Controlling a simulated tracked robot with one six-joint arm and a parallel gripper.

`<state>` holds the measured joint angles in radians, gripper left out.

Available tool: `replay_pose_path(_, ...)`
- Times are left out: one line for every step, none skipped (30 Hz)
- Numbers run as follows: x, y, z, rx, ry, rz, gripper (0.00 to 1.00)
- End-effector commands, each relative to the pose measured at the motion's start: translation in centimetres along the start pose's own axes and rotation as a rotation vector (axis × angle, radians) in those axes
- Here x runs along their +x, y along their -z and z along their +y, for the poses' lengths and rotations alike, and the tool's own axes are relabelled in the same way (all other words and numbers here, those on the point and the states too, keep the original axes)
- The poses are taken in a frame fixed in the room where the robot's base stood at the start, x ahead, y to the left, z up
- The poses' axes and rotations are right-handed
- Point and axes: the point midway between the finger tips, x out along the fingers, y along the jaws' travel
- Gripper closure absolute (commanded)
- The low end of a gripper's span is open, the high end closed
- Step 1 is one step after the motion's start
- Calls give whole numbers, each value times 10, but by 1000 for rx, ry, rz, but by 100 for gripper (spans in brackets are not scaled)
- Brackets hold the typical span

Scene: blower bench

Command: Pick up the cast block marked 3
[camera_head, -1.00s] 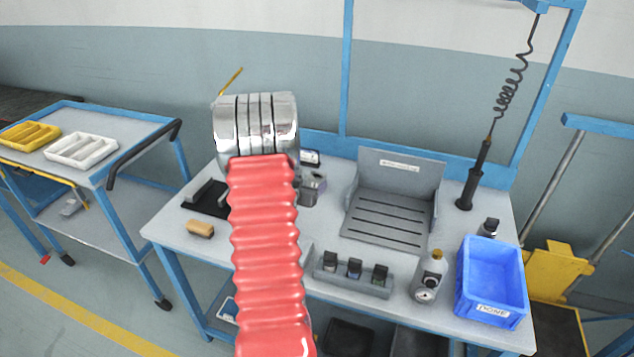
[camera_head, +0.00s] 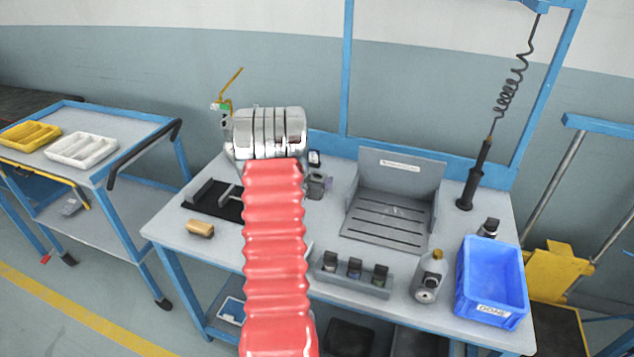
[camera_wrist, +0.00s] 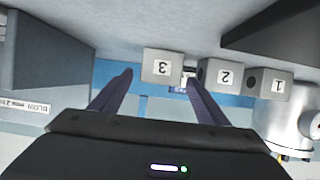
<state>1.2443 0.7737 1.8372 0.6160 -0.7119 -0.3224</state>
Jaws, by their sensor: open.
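The cast block marked 3 (camera_wrist: 162,66) is a small grey cube, with its number upside down in the wrist view. It appears straight ahead, between the two dark fingertips of my gripper (camera_wrist: 158,79). The gripper is open, and nothing is gripped; the exact gap to the block is hard to tell. The block marked 2 (camera_wrist: 223,77) sits close beside it, beyond the right finger, and the block marked 1 (camera_wrist: 272,84) is farther right. In the head view my arm hides the gripper and most of the blocks; one grey block (camera_head: 319,185) shows there, its number unreadable.
A grey slotted fixture (camera_head: 385,222) stands right of my arm. A small rack (camera_head: 352,275), a bottle (camera_head: 428,277) and a blue bin (camera_head: 491,281) are at the front right. A brown-topped brush-like piece (camera_head: 200,229) lies at the left. A silver cylinder (camera_wrist: 288,122) stands near block 1.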

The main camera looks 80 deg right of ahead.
Motion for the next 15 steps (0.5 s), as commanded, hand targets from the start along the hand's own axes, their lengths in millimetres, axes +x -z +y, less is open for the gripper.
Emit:
replay_pose_path(8, -1, 0, 0, -1, 0, 31)
replay_pose_path(12, -1, 1, 0, -1, 0, 31)
replay_pose_path(16, 0, 1, 1, -1, 1, 31)
replay_pose_path(19, 0, 1, 1, -2, 1, 31)
replay_pose_path(22, 0, 1, 1, -2, 0, 31)
replay_pose_path(24, 0, 1, 1, -1, 0, 31)
replay_pose_path(26, 0, 1, 1, -1, 0, 31)
replay_pose_path(27, 0, 1, 1, -1, 0, 31)
replay_pose_path(28, 0, 1, 1, -1, 0, 31)
replay_pose_path(28, 0, 0, 1, 0, 0, 31)
replay_pose_path(28, 0, 0, 1, 0, 0, 31)
replay_pose_path(28, 0, 0, 1, 0, 0, 31)
replay_pose_path(28, 0, 0, 1, 0, 0, 31)
replay_pose_path(28, 0, 0, 1, 0, 0, 31)
replay_pose_path(28, 0, 0, 1, 0, 0, 31)
